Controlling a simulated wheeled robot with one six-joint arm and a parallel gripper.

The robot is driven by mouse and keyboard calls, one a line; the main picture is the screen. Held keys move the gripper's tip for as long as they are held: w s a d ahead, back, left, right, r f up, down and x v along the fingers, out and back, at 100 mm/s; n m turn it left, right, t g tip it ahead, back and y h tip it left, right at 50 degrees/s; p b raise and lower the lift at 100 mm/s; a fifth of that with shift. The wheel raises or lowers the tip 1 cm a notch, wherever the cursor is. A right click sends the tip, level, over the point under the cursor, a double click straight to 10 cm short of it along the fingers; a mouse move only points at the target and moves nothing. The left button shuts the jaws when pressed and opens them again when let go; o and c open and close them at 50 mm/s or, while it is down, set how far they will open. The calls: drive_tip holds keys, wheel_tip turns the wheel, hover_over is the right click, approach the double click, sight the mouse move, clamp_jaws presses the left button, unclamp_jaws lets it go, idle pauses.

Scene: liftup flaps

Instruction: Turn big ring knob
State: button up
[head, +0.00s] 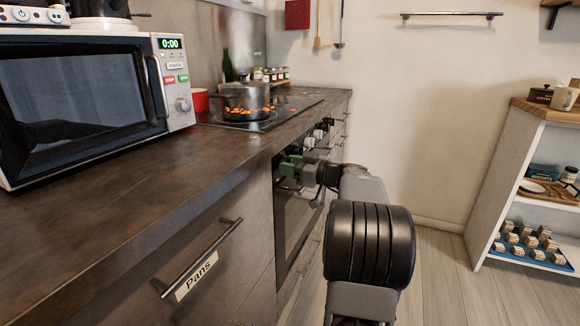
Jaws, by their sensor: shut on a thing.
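My gripper (287,170), with green fingertips, is at the oven's front control panel, just under the counter edge. It is shut on a knob at the near end of the panel, which I take to be the big ring knob. The jaws hide that knob, so its angle and label cannot be seen. More knobs (309,142) show farther along the panel, beyond my gripper. The black hob (262,124) lies in the counter above, with a pot (245,97) on it. Orange-red spots show at the pot's side and on the hob.
The dark counter (120,185) runs along the left, above a "Pans" drawer handle (212,255) that sticks out. A microwave (85,100) stands on the counter. A white shelf unit (508,180) is at the right. The floor (440,275) between is clear.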

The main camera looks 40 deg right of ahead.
drive_tip(key=shift+f+n, duration=0.1)
drive_tip(key=shift+n, duration=0.5)
drive_tip(key=o, duration=0.9)
drive_tip(key=p+v, duration=0.3)
drive_tip(key=v, duration=1.1)
drive_tip(key=shift+f, duration=0.15)
drive_tip(key=shift+a, duration=0.1)
